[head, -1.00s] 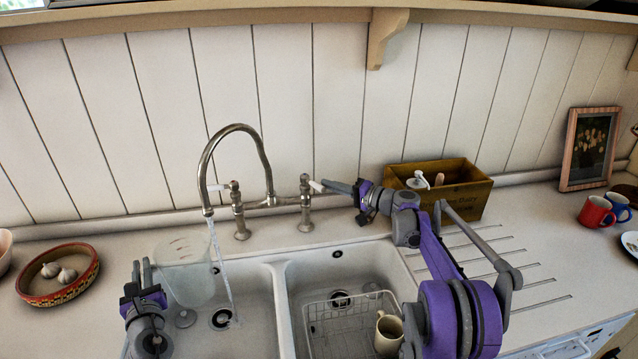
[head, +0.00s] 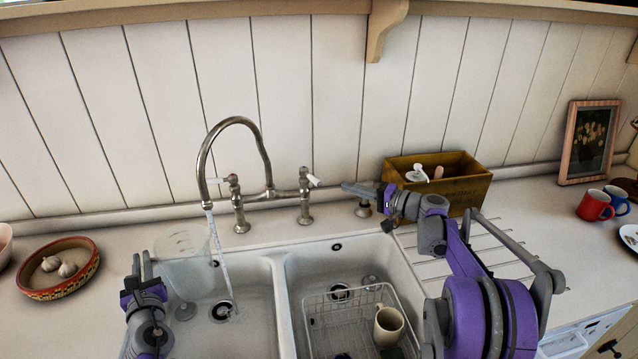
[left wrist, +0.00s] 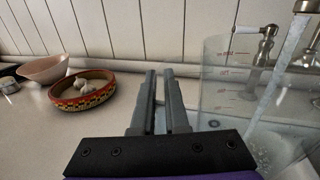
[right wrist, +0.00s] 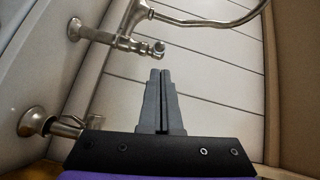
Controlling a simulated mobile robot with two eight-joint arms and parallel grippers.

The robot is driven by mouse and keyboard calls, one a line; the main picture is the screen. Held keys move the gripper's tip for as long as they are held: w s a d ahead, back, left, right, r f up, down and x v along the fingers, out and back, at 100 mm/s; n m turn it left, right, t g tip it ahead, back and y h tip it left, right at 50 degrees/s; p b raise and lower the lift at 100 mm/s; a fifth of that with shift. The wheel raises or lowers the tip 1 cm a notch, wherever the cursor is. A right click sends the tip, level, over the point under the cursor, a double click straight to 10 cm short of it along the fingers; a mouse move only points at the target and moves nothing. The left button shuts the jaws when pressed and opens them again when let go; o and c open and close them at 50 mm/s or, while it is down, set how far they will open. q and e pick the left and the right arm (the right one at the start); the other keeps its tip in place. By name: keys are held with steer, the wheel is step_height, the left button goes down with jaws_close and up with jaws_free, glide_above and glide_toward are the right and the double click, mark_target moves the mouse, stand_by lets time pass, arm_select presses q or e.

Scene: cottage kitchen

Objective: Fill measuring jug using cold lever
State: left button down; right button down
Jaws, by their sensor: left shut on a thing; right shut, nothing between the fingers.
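The clear measuring jug (head: 184,262) is over the left basin, beside the water stream (head: 222,258). The stream falls from the curved spout (head: 207,205) to the basin floor near the drain, apparently outside the jug. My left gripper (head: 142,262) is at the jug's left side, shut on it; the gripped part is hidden. The jug (left wrist: 226,75) stands right of the fingers in the left wrist view. The right tap lever (head: 312,181) has a white tip; the left lever (head: 219,181) is similar. My right gripper (head: 348,187) is shut, empty, just right of the right lever.
A wire rack (head: 337,307) with a cream mug (head: 388,325) sits in the right basin. A wooden box (head: 460,186) is behind my right arm. A patterned bowl (head: 57,268) with garlic stands at left. Red (head: 594,206) and blue mugs (head: 617,201) stand far right.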

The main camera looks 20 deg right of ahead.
arm_select(q)
steer(key=w+d, duration=0.7)
arm_select(e)
steer(key=shift+v, duration=1.1)
arm_select(q)
steer(key=shift+s+a, duration=0.1)
arm_select(e)
steer(key=shift+a, duration=0.1)
stand_by(2.0)
arm_select(q)
steer(key=s+a, duration=0.6)
steer(key=a, duration=0.1)
steer(key=shift+s, duration=0.35)
steer(key=shift+d, duration=0.1)
